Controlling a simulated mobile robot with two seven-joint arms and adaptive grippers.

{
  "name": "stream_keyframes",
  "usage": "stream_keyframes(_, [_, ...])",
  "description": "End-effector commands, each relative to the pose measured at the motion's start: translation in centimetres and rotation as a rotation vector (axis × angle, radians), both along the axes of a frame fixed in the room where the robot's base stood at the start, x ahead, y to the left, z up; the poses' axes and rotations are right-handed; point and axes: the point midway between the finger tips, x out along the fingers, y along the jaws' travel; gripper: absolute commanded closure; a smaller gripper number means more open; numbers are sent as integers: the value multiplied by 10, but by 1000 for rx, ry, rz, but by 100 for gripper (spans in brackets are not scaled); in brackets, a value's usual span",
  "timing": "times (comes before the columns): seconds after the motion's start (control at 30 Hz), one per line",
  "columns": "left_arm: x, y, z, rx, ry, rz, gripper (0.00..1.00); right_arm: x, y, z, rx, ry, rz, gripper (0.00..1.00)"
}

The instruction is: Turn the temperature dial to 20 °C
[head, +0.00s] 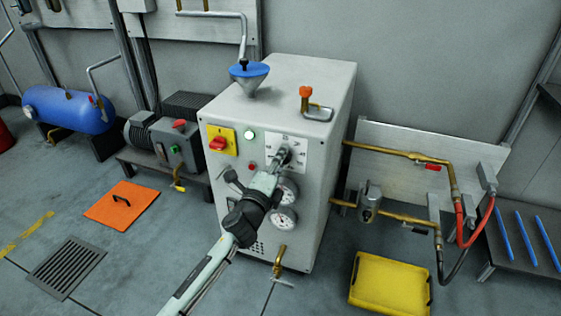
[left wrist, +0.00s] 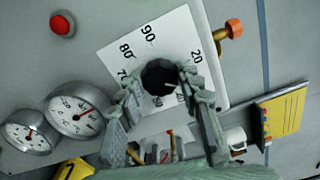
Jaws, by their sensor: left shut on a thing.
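The temperature dial is a black round knob (left wrist: 160,75) on a white scale plate (left wrist: 126,47) with printed numbers; 90, 80 and 20 are readable in the left wrist view, others partly covered. In the head view the plate (head: 299,142) is on the upper front of a grey cabinet. My left gripper (head: 283,157) reaches the plate and hides most of the dial there. In the left wrist view the left gripper (left wrist: 163,90) has its fingers on both sides of the knob, shut on it. The dial's pointer is hidden, so its setting cannot be told. My right gripper is not in view.
The grey cabinet (head: 317,95) also bears a red switch on a yellow plate (head: 221,141), a green lamp and two gauges (head: 284,217) close below my gripper. A blue-rimmed funnel (head: 249,73) and an orange-knobbed valve (head: 305,93) stand on top. Brass pipes run to the right.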

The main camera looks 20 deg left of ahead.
Motion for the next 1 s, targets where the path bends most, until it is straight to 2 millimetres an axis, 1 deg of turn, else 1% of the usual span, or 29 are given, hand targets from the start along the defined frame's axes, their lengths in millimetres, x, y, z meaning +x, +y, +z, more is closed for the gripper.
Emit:
stream_keyframes(0.33, [0,0,0,-327,12,1,94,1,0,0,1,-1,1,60])
stream_keyframes(0.5, [0,0,0,-464,17,1,94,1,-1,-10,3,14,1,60])
stream_keyframes(0.8, [0,0,-1,-631,22,0,94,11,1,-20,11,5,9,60])
stream_keyframes(1.0, [0,0,-1,-682,23,0,94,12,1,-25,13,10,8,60])
